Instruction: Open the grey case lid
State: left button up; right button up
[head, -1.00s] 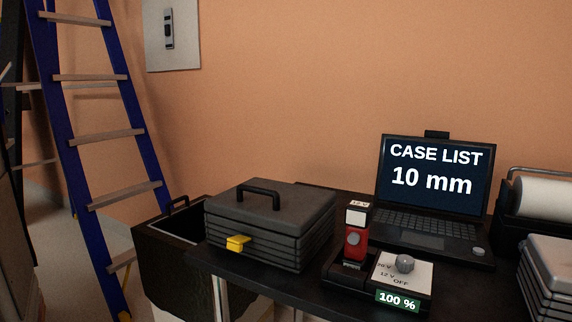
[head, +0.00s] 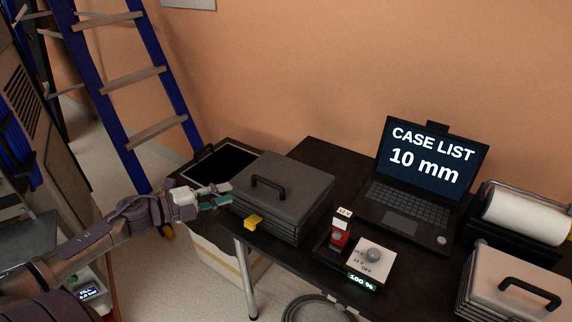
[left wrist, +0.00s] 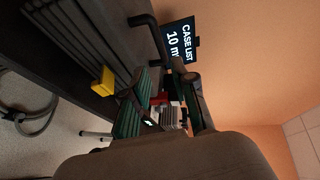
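A dark grey ribbed case (head: 290,182) with a black handle on top and a yellow latch (head: 253,222) on its front sits shut on the black table. My left gripper (head: 217,195) is at the case's left side, its two green-padded fingers apart with nothing held. I cannot tell whether a finger touches the case. In the left wrist view the latch (left wrist: 103,81) and the ribbed side of the case (left wrist: 75,45) lie to the left of the open fingers (left wrist: 165,118). My right gripper is not in view.
A charger (head: 352,268) with a red battery (head: 339,234) stands close right of the case. Behind are a laptop (head: 428,174) reading "CASE LIST 10 mm" and a paper roll (head: 527,212). A lighter grey case (head: 490,278) is at right. A blue ladder (head: 105,80) stands left.

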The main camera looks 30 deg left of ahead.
aim_at(265, 183)
pick_arm(q)
jog(key=x, duration=1.3)
jog(key=shift+w+d+f+p, duration=0.1)
jog(key=shift+w+d+p, duration=0.05)
jog(key=shift+w+p, duration=0.2)
grip_shut()
